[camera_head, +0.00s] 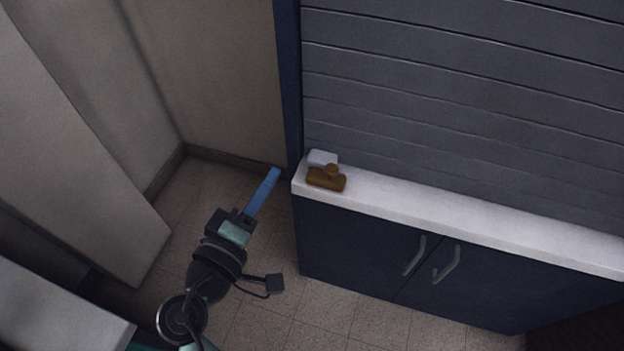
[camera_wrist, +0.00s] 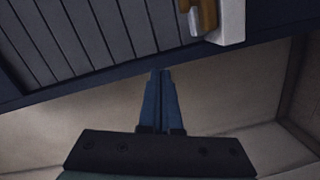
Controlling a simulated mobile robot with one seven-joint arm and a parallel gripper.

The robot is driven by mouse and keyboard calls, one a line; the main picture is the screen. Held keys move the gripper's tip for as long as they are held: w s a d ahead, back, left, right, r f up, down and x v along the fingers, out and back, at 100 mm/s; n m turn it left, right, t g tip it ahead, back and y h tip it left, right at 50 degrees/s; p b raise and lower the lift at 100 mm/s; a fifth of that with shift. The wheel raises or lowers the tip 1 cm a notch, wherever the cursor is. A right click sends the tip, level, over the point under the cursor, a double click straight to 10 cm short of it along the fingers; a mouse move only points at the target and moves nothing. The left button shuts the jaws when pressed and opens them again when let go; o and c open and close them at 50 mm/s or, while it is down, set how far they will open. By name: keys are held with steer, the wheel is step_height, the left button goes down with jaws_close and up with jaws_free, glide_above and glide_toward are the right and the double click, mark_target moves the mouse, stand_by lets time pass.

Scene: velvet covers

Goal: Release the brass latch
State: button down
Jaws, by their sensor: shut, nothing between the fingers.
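The brass latch (camera_head: 326,179), a brown-gold block with a round knob on top, sits at the left end of a white ledge. A small pale block (camera_head: 322,158) is right behind it. In the wrist view the latch (camera_wrist: 208,14) is at the top edge, partly cut off. My gripper (camera_head: 276,172) has long blue fingers pressed together with nothing between them. It is left of the latch and apart from it. In the wrist view the fingertips (camera_wrist: 160,72) are below and left of the latch.
The white ledge (camera_head: 450,214) runs right above dark blue cabinet doors (camera_head: 400,256) with two handles. A grey slatted shutter (camera_head: 460,110) rises behind it. A dark blue post (camera_head: 288,80) stands at its left end. Beige walls are at left; tiled floor (camera_head: 290,310) below is open.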

mark_target(312, 177)
steer(key=s+f, duration=0.1)
steer(key=f+n, duration=0.1)
steer(key=f, duration=0.1)
steer(key=s+f+n, duration=0.1)
steer(key=f, duration=0.1)
steer(key=shift+s+a+b, duration=0.3)
steer(key=shift+s+a, duration=0.05)
steer(key=shift+a, duration=0.05)
steer(key=shift+w, duration=0.1)
steer(key=shift+w+d+f+p, duration=0.1)
steer(key=shift+w+d+f, duration=0.05)
steer(key=shift+w+d, duration=1.2)
steer(key=shift+w+d+f+p, duration=0.1)
steer(key=shift+w+d+f, duration=0.1)
steer(key=shift+w+d, duration=1.2)
steer(key=shift+w+d+f+p, duration=0.1)
steer(key=shift+w+d+f, duration=0.05)
steer(key=shift+w+d, duration=1.2)
steer(key=shift+w+a, duration=0.1)
steer(key=shift+a, duration=0.05)
